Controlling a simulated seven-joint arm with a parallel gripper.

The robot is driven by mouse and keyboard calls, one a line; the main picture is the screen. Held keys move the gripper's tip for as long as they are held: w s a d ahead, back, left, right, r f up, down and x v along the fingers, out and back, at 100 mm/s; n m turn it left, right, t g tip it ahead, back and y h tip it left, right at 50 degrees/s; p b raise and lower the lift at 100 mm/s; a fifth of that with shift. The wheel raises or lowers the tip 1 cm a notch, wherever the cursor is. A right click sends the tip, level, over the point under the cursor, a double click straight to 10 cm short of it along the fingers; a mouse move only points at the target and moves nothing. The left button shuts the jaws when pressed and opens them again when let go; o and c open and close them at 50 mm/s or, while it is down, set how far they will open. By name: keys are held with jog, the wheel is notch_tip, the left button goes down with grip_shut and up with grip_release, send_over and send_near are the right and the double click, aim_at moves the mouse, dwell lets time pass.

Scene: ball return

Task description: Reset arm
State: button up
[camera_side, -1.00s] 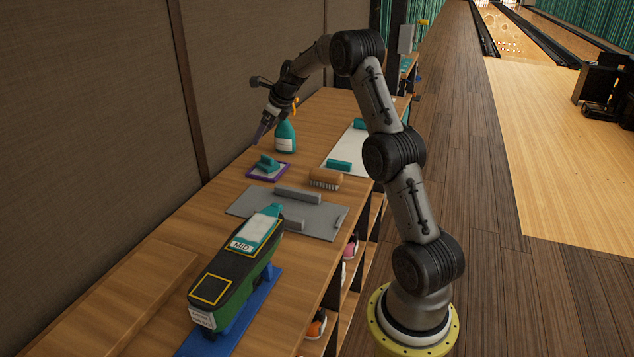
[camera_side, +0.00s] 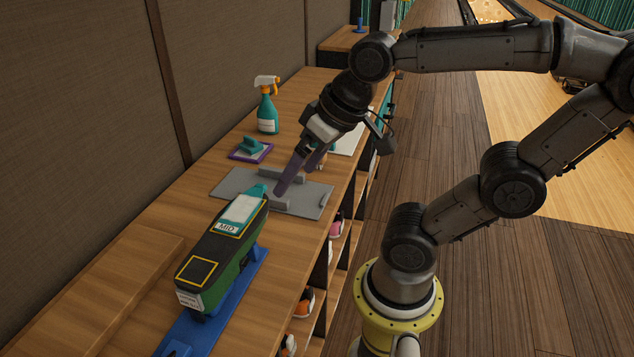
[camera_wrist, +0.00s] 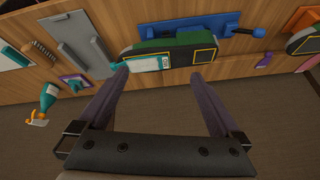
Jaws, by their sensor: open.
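My gripper (camera_side: 297,173) is open and empty. In the side view its fingers point down over the grey tray (camera_side: 233,186) on the wooden counter. In the wrist view my gripper (camera_wrist: 165,85) shows its two purple-grey fingers spread wide, with nothing between them. A green and black shoe (camera_side: 222,253) marked MID rests on a blue stand (camera_side: 205,335), near the counter's front end. The shoe also shows in the wrist view (camera_wrist: 180,46), beyond the fingertips.
A teal spray bottle (camera_side: 267,112) with an orange and white head stands farther back. A teal-handled block lies on a purple-edged pad (camera_side: 237,156). Shoes (camera_side: 335,226) sit on shelves below the counter. The floor (camera_side: 470,300) beside my arm is clear.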

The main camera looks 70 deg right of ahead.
jog(key=s+n, duration=0.1)
jog(key=s+f, duration=0.1)
jog(key=s+n, duration=0.1)
jog(key=shift+a+f+n, duration=0.25)
jog(key=shift+f+n, duration=0.05)
jog(key=shift+f, duration=0.05)
